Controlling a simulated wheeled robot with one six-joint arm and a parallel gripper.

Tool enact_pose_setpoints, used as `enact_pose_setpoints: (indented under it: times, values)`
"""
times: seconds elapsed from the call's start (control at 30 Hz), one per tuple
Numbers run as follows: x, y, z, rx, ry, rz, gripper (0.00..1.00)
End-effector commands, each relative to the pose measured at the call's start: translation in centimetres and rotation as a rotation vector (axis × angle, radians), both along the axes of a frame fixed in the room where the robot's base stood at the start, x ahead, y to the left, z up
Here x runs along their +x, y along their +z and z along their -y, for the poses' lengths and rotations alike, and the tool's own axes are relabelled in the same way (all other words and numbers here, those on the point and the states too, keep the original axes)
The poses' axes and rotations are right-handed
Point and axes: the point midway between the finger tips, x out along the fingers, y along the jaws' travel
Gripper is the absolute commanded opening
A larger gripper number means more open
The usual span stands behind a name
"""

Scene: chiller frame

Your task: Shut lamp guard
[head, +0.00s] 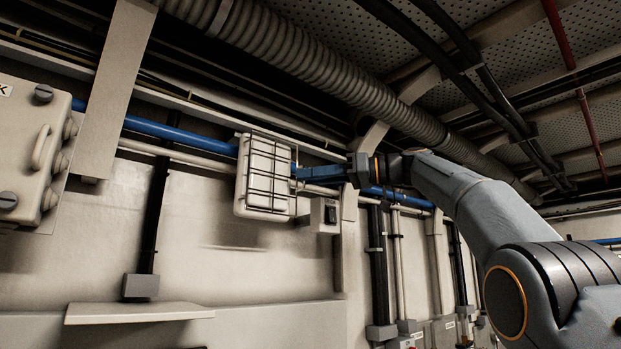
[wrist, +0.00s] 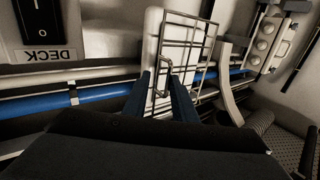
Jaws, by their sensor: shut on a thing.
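The lamp (head: 243,196) is a pale rounded box on the wall in the head view, and its white body (wrist: 152,57) shows in the wrist view. The lamp guard (head: 270,172) is a dark wire grid in front of it. In the wrist view the guard (wrist: 187,41) sits off to the right of the lamp body, apparently standing out at an angle; the exact gap is unclear. My gripper (head: 298,172) reaches the guard's right edge. Its blue fingers (wrist: 163,85) are shut on the guard's small wire handle (wrist: 164,66).
A switch box (head: 325,214) marked DECK (wrist: 37,35) is mounted just right of the lamp. A blue pipe (head: 160,129) runs along the wall behind. A grey ribbed duct (head: 310,62) passes overhead. A wall shelf (head: 140,312) juts out at lower left.

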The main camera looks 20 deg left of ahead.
Motion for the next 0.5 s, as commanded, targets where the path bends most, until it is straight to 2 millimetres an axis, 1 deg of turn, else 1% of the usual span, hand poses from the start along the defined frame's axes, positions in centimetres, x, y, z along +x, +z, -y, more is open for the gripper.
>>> enact_pose_setpoints:
  times: [0.03, 0.2, 0.3, 0.5]
  values:
    - [0.7, -0.4, 1.1, -0.001, -0.015, -0.004, 0.13]
    - [0.8, -0.4, 4.1, -0.001, -0.017, -0.003, 0.13]
    - [0.5, -0.3, 5.6, -0.001, -0.013, -0.001, 0.13]
    - [0.2, 0.0, 7.1, -0.001, -0.005, 0.001, 0.13]
